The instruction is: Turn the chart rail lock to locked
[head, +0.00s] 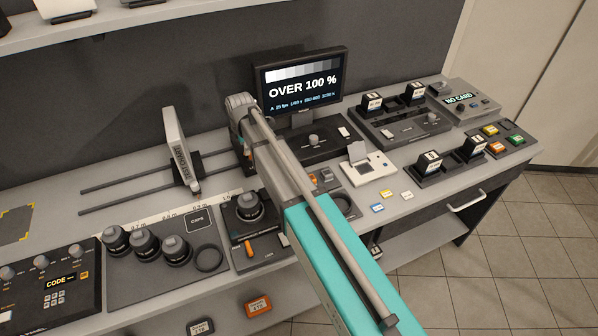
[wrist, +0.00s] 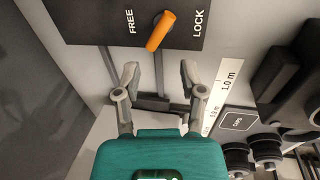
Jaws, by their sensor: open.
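The chart rail lock is an orange lever (wrist: 161,31) on a dark panel (wrist: 85,18) in the wrist view. It stands between the words FREE on the left and LOCK on the right. Its lower end slants down toward the FREE side. My gripper (wrist: 160,72) is open and empty; its two grey fingers stand below the lever in the picture, spread apart, with no visible contact. In the head view my arm covers this lock. The rails (head: 130,184) and the upright test chart (head: 176,146) show to the left of my arm.
In the wrist view, the dark chart carriage (wrist: 153,103) lies beyond my fingers. In the head view, a monitor (head: 303,82) stands behind my arm. Several lenses (head: 146,244) stand on a mat at the front left. Card holders (head: 400,123) fill the right side.

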